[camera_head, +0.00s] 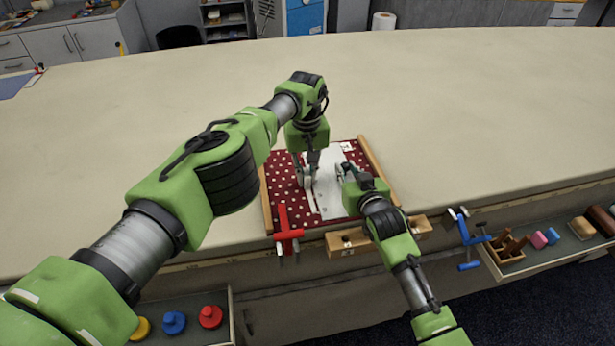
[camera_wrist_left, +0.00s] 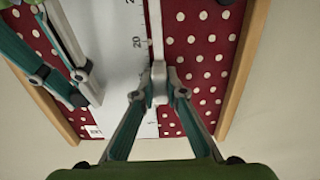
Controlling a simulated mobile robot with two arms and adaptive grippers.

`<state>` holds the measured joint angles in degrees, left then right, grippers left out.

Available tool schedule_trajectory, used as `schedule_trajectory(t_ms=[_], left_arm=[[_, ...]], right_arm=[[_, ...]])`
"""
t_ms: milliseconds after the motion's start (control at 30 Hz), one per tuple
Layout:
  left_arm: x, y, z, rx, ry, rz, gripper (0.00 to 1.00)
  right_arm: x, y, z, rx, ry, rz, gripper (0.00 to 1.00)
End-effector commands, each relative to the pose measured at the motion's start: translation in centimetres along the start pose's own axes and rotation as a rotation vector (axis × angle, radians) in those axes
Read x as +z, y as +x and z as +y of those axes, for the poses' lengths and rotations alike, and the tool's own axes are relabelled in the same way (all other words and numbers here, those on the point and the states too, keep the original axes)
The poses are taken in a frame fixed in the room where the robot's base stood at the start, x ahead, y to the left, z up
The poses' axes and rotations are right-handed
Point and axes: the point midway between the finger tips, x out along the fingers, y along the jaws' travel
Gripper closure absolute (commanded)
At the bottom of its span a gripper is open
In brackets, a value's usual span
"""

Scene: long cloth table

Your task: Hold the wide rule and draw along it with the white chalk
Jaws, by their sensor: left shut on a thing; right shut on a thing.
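The wide rule (camera_head: 336,206) is a broad white strip with a numbered edge, lying on a red cloth with white dots (camera_head: 283,188). It also shows in the left wrist view (camera_wrist_left: 112,38). My left gripper (camera_head: 307,180) is shut on the chalk, a pale piece (camera_wrist_left: 158,76) mostly hidden between the fingertips, beside the numbered edge. A pale line (camera_wrist_left: 153,25) runs from there along that edge towards the table's near side.
Wooden strips (camera_head: 378,172) border the cloth on both sides. A red clamp (camera_head: 288,234) sits at its near left corner. A blue clamp (camera_head: 468,240) hangs at the table's front edge. Shelves with coloured knobs (camera_head: 210,317) and blocks flank below.

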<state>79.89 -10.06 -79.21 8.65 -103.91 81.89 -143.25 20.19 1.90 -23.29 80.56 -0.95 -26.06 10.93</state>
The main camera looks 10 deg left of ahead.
Motion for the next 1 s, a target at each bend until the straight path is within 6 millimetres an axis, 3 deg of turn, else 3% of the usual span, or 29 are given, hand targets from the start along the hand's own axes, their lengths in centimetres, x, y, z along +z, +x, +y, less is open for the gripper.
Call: schedule_trajectory(t_ms=[267, 1000], left_arm=[[0.2, 0.1, 0.1, 0.002, 0.003, 0.002, 1.0], [3.0, 0.2, 0.0, 0.0, 0.002, 0.0, 1.0]], right_arm=[[0.0, 0.0, 0.0, 0.001, 0.0, -0.001, 1.0], [0.0, 0.0, 0.0, 0.001, 0.0, 0.0, 1.0]])
